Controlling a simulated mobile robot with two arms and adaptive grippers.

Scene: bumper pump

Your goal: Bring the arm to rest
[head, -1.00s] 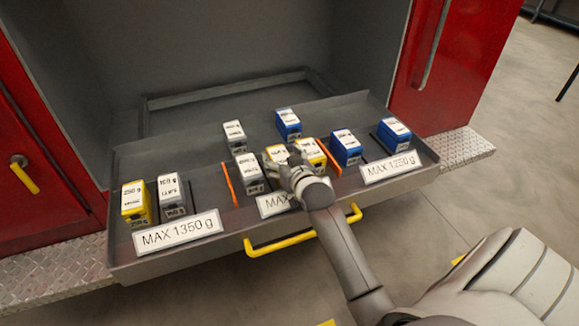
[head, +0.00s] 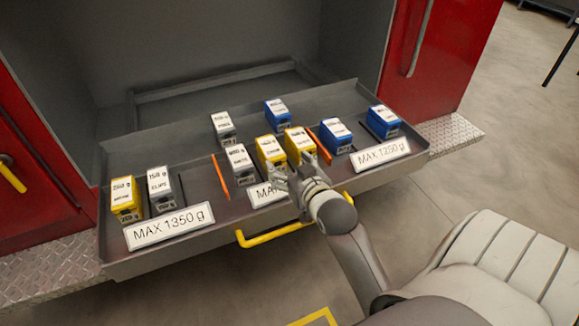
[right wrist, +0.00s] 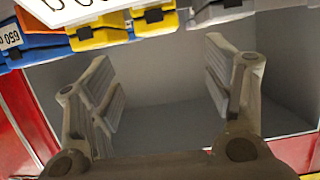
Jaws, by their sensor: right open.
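My right gripper (head: 297,174) is open at the front of the pulled-out tray, near the middle label and in front of two yellow boxes. The left yellow box (head: 271,153) and the right yellow box (head: 299,145) stand upright in the tray's middle section. In the right wrist view, my open fingers (right wrist: 160,95) have nothing between them, and yellow and blue boxes show along the top edge. My right arm reaches in from the lower right. My left gripper is not in view.
The grey tray (head: 115,262) also holds grey boxes (head: 240,163), blue boxes (head: 337,136) and a yellow box (head: 126,199) at left. Orange dividers (head: 221,178) split it. A yellow handle (head: 270,235) sticks out in front. Red doors (head: 445,50) flank the opening.

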